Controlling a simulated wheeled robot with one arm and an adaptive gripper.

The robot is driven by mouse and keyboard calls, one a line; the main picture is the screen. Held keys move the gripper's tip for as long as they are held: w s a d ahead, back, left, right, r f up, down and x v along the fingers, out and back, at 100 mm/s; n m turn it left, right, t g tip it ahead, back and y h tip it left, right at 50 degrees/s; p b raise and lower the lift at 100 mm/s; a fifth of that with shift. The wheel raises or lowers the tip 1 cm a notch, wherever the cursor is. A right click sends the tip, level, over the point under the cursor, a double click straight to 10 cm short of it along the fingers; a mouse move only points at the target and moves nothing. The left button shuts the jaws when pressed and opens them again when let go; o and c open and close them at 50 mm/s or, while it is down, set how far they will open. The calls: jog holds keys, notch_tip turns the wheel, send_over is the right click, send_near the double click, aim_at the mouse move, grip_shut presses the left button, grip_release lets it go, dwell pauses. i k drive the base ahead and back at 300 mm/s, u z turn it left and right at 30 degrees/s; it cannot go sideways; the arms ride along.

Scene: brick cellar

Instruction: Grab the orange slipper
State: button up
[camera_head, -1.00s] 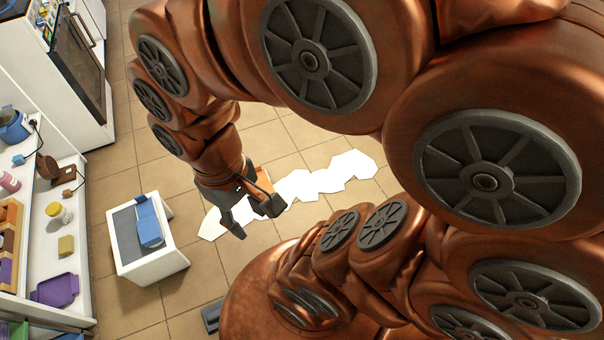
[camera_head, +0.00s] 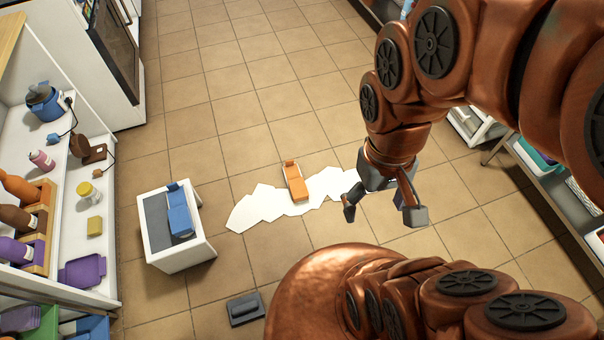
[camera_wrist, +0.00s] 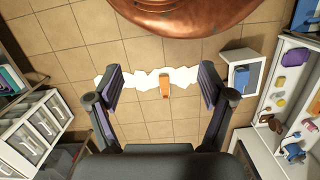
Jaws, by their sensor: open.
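The orange slipper (camera_head: 296,184) lies on white paper-like sheets (camera_head: 265,209) on the tiled floor, near the middle of the head view. My gripper (camera_head: 383,212) is to the right of the slipper in the head view, open and empty, above the floor. In the wrist view the slipper (camera_wrist: 165,87) shows between the two spread fingers of my gripper (camera_wrist: 160,88), well beyond them on the floor. Nothing touches the slipper but the sheets under it.
A blue slipper-like thing (camera_head: 179,214) lies on a small white stand (camera_head: 206,247) at left. A dark grey object (camera_head: 245,309) is on the floor near my base. White shelves (camera_head: 118,230) line the left, another shelf (camera_head: 560,205) the right. Floor behind the sheets is clear.

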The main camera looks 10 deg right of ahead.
aim_at(296, 184)
jog(key=z, duration=1.4)
jog(key=i, duration=1.7)
jog(key=u, duration=4.05)
